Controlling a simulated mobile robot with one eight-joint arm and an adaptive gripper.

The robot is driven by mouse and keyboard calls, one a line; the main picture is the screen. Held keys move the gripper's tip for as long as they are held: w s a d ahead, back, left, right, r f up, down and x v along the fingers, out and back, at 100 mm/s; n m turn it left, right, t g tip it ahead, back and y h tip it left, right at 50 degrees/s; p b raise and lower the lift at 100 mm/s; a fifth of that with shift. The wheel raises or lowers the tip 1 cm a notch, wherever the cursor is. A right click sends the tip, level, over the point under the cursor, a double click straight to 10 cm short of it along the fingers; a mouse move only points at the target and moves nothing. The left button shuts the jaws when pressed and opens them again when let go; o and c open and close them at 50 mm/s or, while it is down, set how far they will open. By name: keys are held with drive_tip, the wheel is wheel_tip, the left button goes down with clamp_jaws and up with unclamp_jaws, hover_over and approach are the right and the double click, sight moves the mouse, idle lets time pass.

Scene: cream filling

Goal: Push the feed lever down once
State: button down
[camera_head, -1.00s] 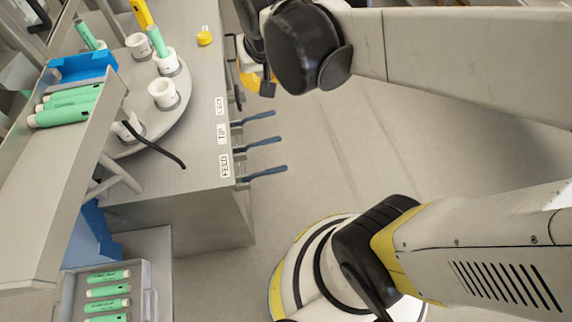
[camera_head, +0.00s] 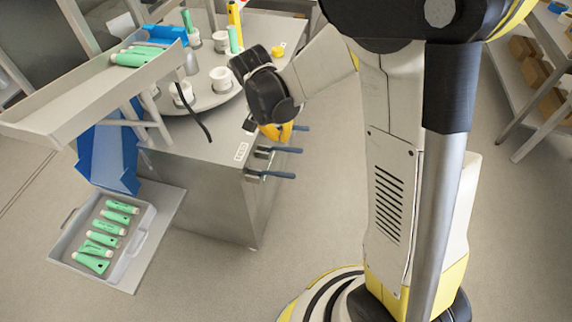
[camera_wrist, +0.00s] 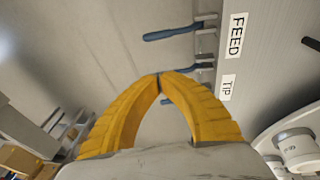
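The feed lever (camera_head: 272,174) is a slim blue-grey handle sticking out from the workbench side, the nearest of three in the head view. In the wrist view the feed lever (camera_wrist: 170,33) is at the top, beside the FEED label (camera_wrist: 237,35). My gripper (camera_wrist: 158,78) has its yellow fingertips together, with nothing seen held. It is apart from the feed lever in the picture, over the middle lever (camera_wrist: 188,69) by the TIP label (camera_wrist: 228,88). In the head view my gripper (camera_head: 286,131) is at the bench edge near the farther levers; its tips are partly hidden.
The workbench (camera_head: 205,150) carries a round turntable (camera_head: 212,100) with white cups and green tubes. A sloped tray (camera_head: 85,95) stands to the left, and a grey bin (camera_head: 70,247) of green tubes sits below. Open floor lies right of the levers.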

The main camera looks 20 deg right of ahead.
drive_tip(key=shift+f, duration=0.1)
drive_tip(key=s+a+b+x, duration=0.1)
drive_tip(key=b+x, duration=0.5)
drive_tip(key=x, duration=0.6)
drive_tip(key=shift+s+f, duration=0.5)
drive_tip(key=shift+s, duration=0.15)
drive_tip(key=shift+w+f, duration=0.1)
